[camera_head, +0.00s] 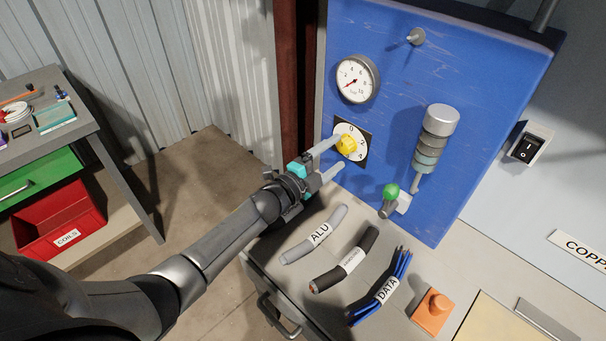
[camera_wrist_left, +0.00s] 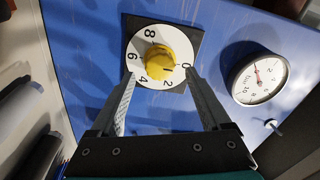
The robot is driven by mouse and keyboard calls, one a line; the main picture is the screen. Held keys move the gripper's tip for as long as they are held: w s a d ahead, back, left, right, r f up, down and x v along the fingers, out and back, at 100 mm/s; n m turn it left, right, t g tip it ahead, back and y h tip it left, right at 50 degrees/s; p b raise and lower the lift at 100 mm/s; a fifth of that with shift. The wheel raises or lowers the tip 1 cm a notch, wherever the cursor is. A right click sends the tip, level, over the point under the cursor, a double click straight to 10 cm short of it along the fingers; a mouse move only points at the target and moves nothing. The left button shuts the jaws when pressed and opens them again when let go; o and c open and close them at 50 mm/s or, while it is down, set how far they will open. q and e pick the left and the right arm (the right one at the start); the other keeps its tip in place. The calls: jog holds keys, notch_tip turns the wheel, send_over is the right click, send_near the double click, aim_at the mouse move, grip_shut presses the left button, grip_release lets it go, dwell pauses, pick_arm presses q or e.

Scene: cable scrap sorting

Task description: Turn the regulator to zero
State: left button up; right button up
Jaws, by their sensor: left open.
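The regulator is a yellow knob (camera_head: 347,145) on a white numbered dial, set on a dark square plate on the blue panel. In the left wrist view the yellow knob (camera_wrist_left: 158,60) stands just beyond the fingers, with dial numbers 0, 2, 4, 6 and 8 around it. A small dark mark shows on the knob, but I cannot read its exact setting. My left gripper (camera_head: 340,151) is open and empty, its fingertips in front of the dial, one on each side of the knob. I cannot tell whether they touch it. My right gripper is out of view.
A pressure gauge (camera_head: 357,79) sits above the dial. A grey stacked cylinder (camera_head: 436,135) and a green-knobbed lever (camera_head: 391,191) are to the right. Cable pieces labelled ALU (camera_head: 314,234) and DATA (camera_head: 381,287) and an orange button block (camera_head: 433,312) lie on the bench below.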

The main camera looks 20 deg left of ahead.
pick_arm(q)
jog(key=v, duration=1.2)
jog(key=shift+p, duration=0.4)
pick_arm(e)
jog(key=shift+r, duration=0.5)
pick_arm(q)
jog(key=shift+s, duration=0.15)
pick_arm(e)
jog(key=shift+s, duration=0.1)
